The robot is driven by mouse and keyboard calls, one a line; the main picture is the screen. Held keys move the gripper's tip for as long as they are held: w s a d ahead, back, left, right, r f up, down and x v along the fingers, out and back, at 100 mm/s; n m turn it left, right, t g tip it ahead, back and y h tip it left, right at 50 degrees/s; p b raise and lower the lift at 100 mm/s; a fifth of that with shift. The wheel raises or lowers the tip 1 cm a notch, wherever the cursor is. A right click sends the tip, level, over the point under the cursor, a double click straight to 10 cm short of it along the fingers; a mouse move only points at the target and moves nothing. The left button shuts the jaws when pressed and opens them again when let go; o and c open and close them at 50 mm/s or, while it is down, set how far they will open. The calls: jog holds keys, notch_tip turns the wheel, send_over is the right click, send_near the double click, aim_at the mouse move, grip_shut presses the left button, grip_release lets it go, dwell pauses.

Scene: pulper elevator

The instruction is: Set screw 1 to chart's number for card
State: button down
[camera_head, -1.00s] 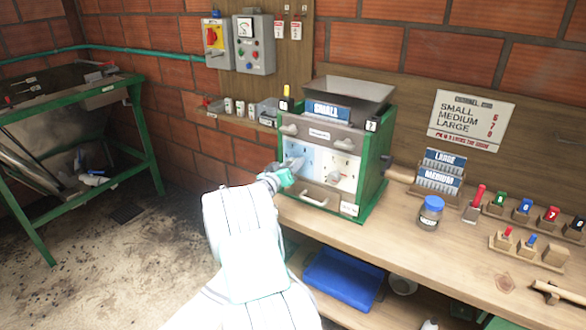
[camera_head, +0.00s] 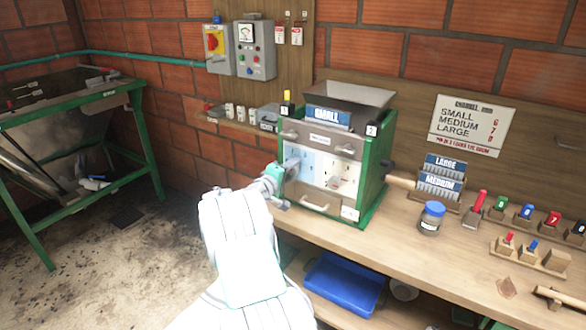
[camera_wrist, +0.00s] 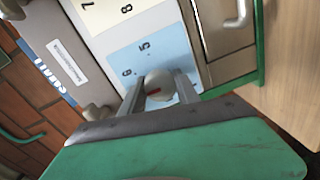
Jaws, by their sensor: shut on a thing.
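The machine (camera_head: 375,165) stands on the bench with a blue SMALL card (camera_head: 328,117) in its top. The chart (camera_head: 470,124) on the wall lists SMALL, MEDIUM and LARGE with red numbers; SMALL's looks like 6. Screw 1's pale round knob (camera_wrist: 160,88) sits on the blue panel (camera_wrist: 150,57), with a short red mark on its face. Digits 5 and 6 show beside it; which one the mark points at I cannot tell. My gripper (camera_wrist: 158,88) is shut on this knob, one finger each side. In the head view my gripper (camera_head: 285,172) reaches the left panel.
A second knob (camera_head: 334,183) is on the white panel to the right. A card rack (camera_head: 440,186), a jar (camera_head: 431,217) and several coloured tools stand on the bench to the right.

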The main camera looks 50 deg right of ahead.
jog(key=n+p, duration=0.1)
jog(key=n, duration=0.4)
jog(key=shift+f+n+g+p, duration=0.1)
jog(key=shift+n+g+p, duration=0.2)
jog(key=shift+p, duration=0.05)
dwell(0.4)
jog(key=c, duration=0.9)
grip_release()
jog(key=a+b, duration=0.1)
jog(key=a, duration=0.6)
jog(key=shift+s+a+r+b, duration=0.15)
jog(key=shift+a+r+b, duration=0.15)
jog(key=shift+a, duration=0.1)
